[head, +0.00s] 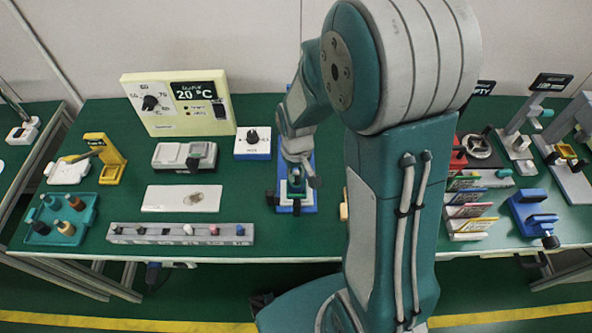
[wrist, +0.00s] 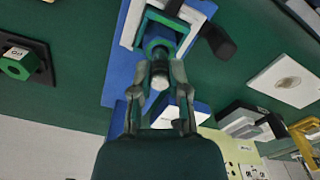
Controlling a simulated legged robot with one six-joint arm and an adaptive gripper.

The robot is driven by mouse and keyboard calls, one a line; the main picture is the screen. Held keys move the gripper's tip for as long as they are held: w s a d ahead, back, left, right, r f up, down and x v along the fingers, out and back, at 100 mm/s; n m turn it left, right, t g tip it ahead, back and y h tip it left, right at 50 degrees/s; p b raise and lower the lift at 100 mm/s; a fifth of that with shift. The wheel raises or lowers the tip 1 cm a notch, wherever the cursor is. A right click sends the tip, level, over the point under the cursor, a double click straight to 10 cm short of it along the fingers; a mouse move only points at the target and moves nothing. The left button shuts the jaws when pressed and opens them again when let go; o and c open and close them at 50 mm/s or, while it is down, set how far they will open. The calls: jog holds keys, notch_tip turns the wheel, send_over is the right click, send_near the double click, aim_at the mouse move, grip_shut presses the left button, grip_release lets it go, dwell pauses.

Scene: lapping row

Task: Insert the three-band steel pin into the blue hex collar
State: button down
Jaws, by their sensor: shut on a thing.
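My gripper (wrist: 160,70) is shut on a short steel pin (wrist: 160,83), whose pale round end shows between the fingers. Its bands cannot be made out. Just beyond the fingertips, a bluish-green hex collar (wrist: 158,44) sits in a pale square frame on a blue fixture (wrist: 122,75). The gripper is close over the collar; whether the pin is inside it cannot be told. In the head view my gripper (head: 295,183) is low over the blue fixture (head: 308,203), and my arm hides part of the area.
A black-handled lever (wrist: 218,42) juts from the fixture. A grey peg rack (head: 180,240), white plate (head: 160,198) and teal peg tray (head: 42,240) lie left. A blue-and-white knob box (head: 252,143) stands behind left. A card rack (head: 470,225) and blue clamp (head: 530,210) stand right.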

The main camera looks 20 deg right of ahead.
aim_at(296, 172)
jog(key=shift+f, duration=0.45)
jog(key=c, duration=0.5)
grip_release()
jog(key=shift+c, duration=0.2)
notch_tip(296, 172, up, 11)
jog(key=shift+w+f, duration=0.1)
jog(key=shift+r, duration=0.55)
